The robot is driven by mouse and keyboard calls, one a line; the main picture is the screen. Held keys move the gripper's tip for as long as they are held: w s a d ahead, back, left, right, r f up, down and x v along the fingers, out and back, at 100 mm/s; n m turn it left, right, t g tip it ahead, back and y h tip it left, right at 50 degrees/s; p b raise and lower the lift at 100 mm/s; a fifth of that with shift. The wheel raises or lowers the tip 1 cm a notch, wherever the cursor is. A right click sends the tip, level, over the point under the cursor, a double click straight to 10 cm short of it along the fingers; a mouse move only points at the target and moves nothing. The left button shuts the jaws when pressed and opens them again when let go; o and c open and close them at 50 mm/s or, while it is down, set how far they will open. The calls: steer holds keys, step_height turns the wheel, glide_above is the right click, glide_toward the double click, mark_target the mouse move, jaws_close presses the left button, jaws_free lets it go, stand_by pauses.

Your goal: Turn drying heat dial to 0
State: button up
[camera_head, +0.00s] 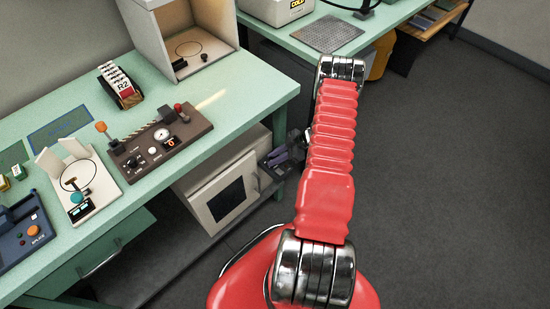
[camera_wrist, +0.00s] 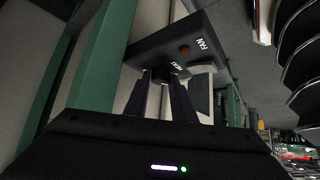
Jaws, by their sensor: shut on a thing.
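In the wrist view a dark control panel (camera_wrist: 172,42) carries a white "FAN" label beside an orange-brown round spot. A second small label, which seems to read "HEAT", is nearer my gripper (camera_wrist: 166,76). Both dark fingers reach up to the panel and are shut on the heat dial there. The dial is mostly hidden between the fingertips, so its setting cannot be read. In the head view my gripper (camera_head: 281,157) is at the right side of the white cabinet (camera_head: 205,205) under the green bench.
The green bench (camera_head: 235,108) overhangs the cabinet. On it stand a brown control board (camera_head: 190,127), an open box (camera_head: 150,30) and other devices. A green post (camera_wrist: 105,65) is close left of my gripper in the wrist view. Floor at right is clear.

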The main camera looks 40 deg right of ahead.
steer(key=shift+w, duration=0.1)
steer(key=o, duration=1.1)
steer(key=shift+c, duration=0.2)
steer(key=v, duration=1.3)
steer(key=shift+s+d+r, duration=0.2)
steer(key=shift+s, duration=0.1)
